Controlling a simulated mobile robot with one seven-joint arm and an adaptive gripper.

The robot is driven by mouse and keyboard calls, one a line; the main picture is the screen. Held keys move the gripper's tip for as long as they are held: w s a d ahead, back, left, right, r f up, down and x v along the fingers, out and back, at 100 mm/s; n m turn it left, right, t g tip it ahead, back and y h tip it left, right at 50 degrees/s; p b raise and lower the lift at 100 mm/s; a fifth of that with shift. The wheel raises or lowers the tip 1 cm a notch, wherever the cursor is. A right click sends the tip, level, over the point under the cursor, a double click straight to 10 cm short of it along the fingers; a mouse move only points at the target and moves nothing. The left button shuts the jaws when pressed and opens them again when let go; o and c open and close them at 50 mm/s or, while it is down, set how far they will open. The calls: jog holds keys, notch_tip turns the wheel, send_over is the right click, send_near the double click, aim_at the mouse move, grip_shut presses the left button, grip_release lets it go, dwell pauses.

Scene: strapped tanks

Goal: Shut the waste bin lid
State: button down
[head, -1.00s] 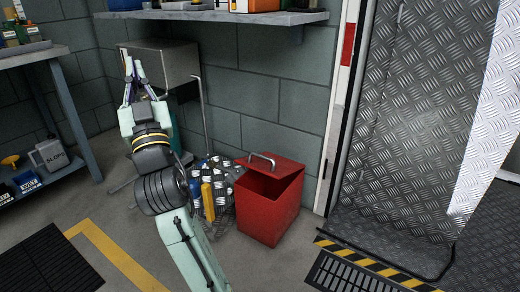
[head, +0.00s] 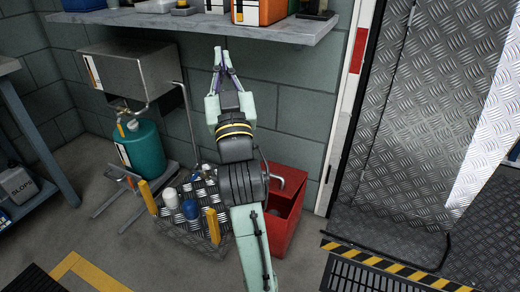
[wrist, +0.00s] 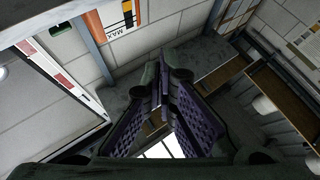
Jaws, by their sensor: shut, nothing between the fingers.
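The red waste bin (head: 280,232) stands on the floor against the block wall in the head view. My arm covers its left part. Its red lid (head: 291,173), with a metal handle, appears raised, and a dark opening shows below it. How far the lid leans is hard to tell behind my arm. My gripper (head: 221,65) is shut and empty, beyond the bin and above it, in front of the wall near the shelf edge. In the wrist view my gripper (wrist: 160,88) shows its purple-padded fingers converging at the tips; the bin is not recognisable there.
A shelf (head: 190,28) with boxes overhangs the wall close to my gripper. A metal tank (head: 130,75) and a teal cylinder (head: 140,150) stand left. A crate of bottles (head: 190,235) sits left of the bin. Tread-plate panels (head: 420,120) stand right.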

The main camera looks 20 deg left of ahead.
jog(key=w+d+f+m+h+p, duration=0.25)
jog(key=w+d+f+h, duration=0.2)
jog(key=w, duration=0.45)
jog(key=m+g+h+p, duration=0.4)
jog(key=m+g+h, duration=0.25)
jog(key=h, duration=0.35)
send_over(271, 174)
jog(key=shift+n+g+y, duration=0.25)
jog(key=shift+n, duration=0.25)
notch_tip(271, 174, down, 35)
jog(key=shift+f, duration=0.15)
jog(key=f, duration=0.1)
jog(key=s+f, duration=0.1)
jog(key=shift+a+f, duration=0.1)
jog(key=shift+f, duration=0.9)
